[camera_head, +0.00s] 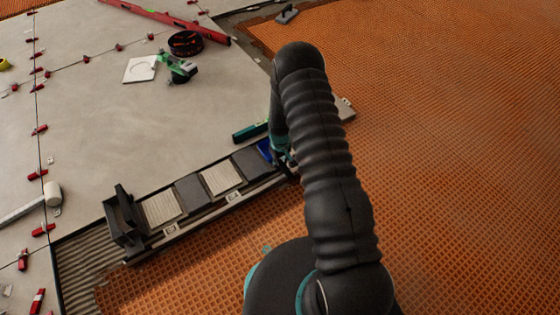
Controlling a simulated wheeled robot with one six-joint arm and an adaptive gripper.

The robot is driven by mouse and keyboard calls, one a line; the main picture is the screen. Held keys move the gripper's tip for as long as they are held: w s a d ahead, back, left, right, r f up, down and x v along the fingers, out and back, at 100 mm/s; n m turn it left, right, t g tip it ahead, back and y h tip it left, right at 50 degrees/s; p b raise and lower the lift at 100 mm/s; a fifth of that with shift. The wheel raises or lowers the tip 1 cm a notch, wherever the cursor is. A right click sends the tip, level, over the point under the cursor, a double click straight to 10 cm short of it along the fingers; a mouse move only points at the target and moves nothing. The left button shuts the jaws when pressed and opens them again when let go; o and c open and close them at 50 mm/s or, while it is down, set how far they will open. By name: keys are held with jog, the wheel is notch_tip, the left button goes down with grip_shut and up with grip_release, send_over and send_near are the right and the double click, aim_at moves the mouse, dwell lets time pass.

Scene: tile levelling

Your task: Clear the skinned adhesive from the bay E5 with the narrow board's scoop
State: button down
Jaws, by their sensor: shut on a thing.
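The narrow board (228,207) lies on the floor left of my arm, with light and dark pads along it, small labels on its front edge and a black bin-like part (124,218) at its left end. My gripper (284,158) is at the board's right end, mostly hidden behind my arm. It is shut on what looks like a small blue tool (265,148), perhaps the scoop; its shape is unclear. A strip of grey ridged adhesive (88,268) shows at the lower left, between the tiles and the orange mat. I cannot read which bay is E5.
A large grey tile floor (90,115) with red levelling clips fills the left. A white mallet (52,194), a green-and-black tool (178,69), a dark round container (186,43) and a long red level (165,18) lie on it. Orange matting (455,130) is mostly clear at right.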

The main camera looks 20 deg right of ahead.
jog(key=shift+f+b, duration=0.45)
jog(key=shift+f, duration=0.25)
dwell(0.9)
jog(key=shift+w+a+b, duration=0.1)
jog(key=shift+w+b, duration=0.15)
jog(key=shift+b, duration=0.05)
jog(key=shift+f+b, duration=0.4)
jog(key=shift+f, duration=0.05)
dwell(0.9)
jog(key=shift+w+a+r+b, duration=0.2)
jog(key=shift+w+b, duration=0.2)
jog(key=shift+w, duration=0.2)
jog(key=shift+w+f, duration=0.15)
jog(key=shift+w+a+f+b, duration=0.1)
jog(key=shift+w+a+b, duration=0.05)
jog(key=shift+w+b, duration=0.2)
jog(key=shift+w+a, duration=0.1)
jog(key=shift+w, duration=0.1)
